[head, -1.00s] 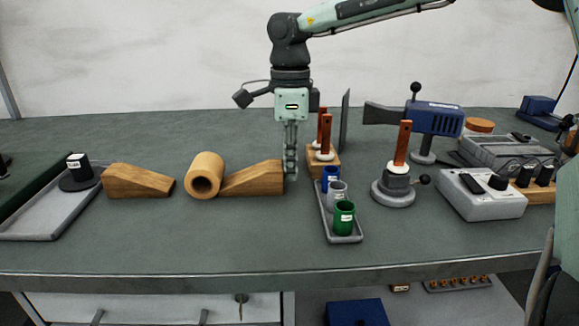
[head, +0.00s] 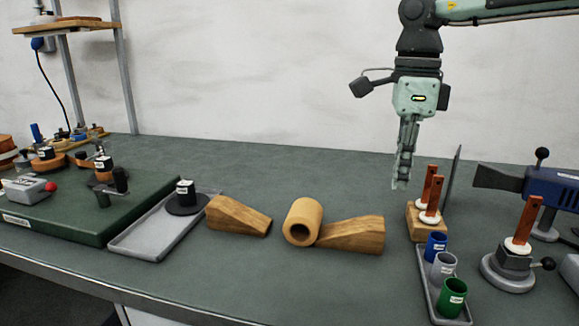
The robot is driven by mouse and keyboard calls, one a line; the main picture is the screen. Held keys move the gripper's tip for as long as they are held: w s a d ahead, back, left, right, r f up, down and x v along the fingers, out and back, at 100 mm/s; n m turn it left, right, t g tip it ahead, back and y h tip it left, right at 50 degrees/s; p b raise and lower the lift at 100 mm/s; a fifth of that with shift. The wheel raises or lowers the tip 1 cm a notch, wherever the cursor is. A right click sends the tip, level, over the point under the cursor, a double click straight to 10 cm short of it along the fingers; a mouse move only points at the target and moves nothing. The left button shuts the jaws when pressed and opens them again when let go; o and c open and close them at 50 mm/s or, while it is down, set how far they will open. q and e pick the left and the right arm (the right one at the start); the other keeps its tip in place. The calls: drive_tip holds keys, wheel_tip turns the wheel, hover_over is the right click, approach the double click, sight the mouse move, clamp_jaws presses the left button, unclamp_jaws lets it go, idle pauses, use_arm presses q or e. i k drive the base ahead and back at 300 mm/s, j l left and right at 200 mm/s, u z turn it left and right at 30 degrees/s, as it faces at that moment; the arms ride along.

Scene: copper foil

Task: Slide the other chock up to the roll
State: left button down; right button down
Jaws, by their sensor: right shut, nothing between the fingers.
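The roll (head: 302,221), a hollow copper-tan cylinder, lies on the bench with its open end facing me. One wooden wedge chock (head: 352,235) is at its right, its thin end against the roll. The other wooden chock (head: 238,216) is at the left, its thin end toward the roll, with a small gap between them. My right gripper (head: 402,186) is shut and empty, pointing down above the bench, behind and right of the right chock. My left gripper is not in view.
A grey tray (head: 142,243) with a black-based container (head: 186,194) is left of the left chock. A rack with two red-handled tools (head: 424,222) and a tray of blue, grey and green cups (head: 440,310) stand at the right. The bench front is clear.

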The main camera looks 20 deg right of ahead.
sight(224, 212)
drive_tip(key=k+j, duration=1.25)
